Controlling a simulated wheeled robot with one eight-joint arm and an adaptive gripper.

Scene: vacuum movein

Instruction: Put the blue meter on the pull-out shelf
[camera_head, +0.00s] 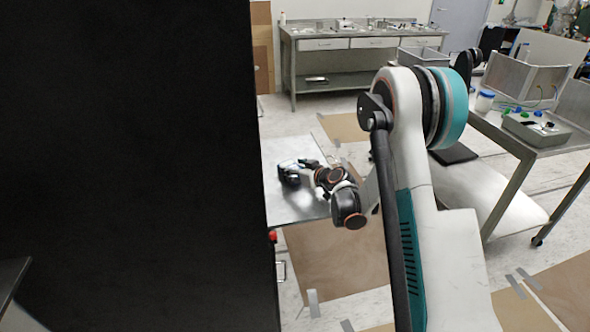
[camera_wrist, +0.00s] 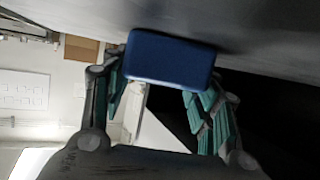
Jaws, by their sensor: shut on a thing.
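The blue meter (camera_wrist: 170,60) is a blue block with rounded edges, held between my gripper's fingers (camera_wrist: 165,95) in the wrist view. In the head view my gripper (camera_head: 288,173) is over the pull-out shelf (camera_head: 302,208), a flat grey metal plate beside the tall black cabinet. The meter cannot be made out clearly there behind the fingers. In the wrist view the shelf's grey surface (camera_wrist: 270,25) lies close beside the meter, with a dark shadow at its edge. I cannot tell whether they touch.
The black cabinet wall (camera_head: 130,160) fills the left. A workbench (camera_head: 540,135) with a grey device (camera_head: 537,128) stands at the right. A metal table with drawers (camera_head: 360,42) is at the back. The shelf around my gripper looks clear.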

